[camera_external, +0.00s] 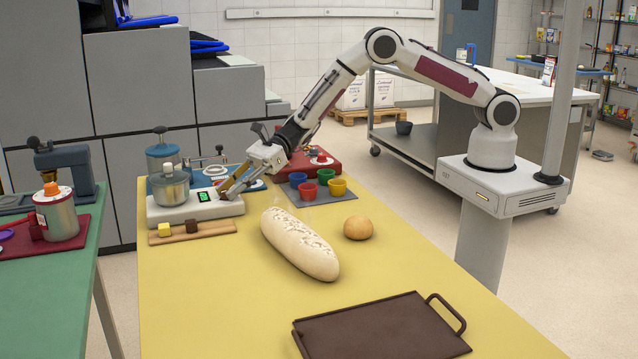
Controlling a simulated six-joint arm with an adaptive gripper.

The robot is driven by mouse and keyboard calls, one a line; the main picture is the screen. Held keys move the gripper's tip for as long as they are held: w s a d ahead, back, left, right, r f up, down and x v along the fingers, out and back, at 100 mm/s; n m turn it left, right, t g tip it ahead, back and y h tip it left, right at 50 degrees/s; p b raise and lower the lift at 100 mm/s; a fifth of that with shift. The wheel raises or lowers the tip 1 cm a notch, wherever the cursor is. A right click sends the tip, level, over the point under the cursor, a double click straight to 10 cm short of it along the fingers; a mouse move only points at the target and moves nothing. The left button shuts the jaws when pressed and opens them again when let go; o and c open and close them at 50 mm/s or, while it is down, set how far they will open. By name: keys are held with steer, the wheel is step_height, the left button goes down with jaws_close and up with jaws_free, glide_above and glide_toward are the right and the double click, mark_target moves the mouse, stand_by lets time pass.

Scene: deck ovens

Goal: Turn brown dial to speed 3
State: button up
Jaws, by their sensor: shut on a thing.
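The white mixer base (172,213) stands at the far left of the yellow table, with a metal bowl on it and a small lit green display (203,196). The brown dial (223,188) is at the right end of this base, mostly hidden by the fingers. My gripper (226,191) reaches down from the right and is shut on the brown dial. The dial's marks and the digits on the display are too small to read.
A wooden strip (215,229) with a yellow and a brown block lies in front of the base. Coloured cups stand on a grey mat (293,199) to the right. A long loaf (298,244), a bun (358,228) and a brown tray (380,329) lie nearer. The table's front left is clear.

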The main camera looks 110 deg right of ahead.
steer(key=shift+a+r+m+t+h, duration=0.1)
steer(key=shift+a+m+t+h, duration=0.15)
steer(key=shift+m+h, duration=0.55)
steer(key=shift+a+r+m+t+h, duration=0.1)
steer(key=shift+m+t+h, duration=0.25)
steer(key=shift+m+h, duration=0.45)
steer(key=shift+c, duration=0.2)
steer(key=shift+f+m+h, duration=0.15)
steer(key=shift+m+h, duration=0.45)
steer(key=shift+h, duration=0.3)
steer(key=o, duration=1.1)
steer(key=shift+s, duration=0.1)
steer(key=shift+s+d, duration=0.1)
steer(key=shift+s, duration=0.05)
steer(key=v, duration=1.1)
steer(key=shift+s, duration=0.35)
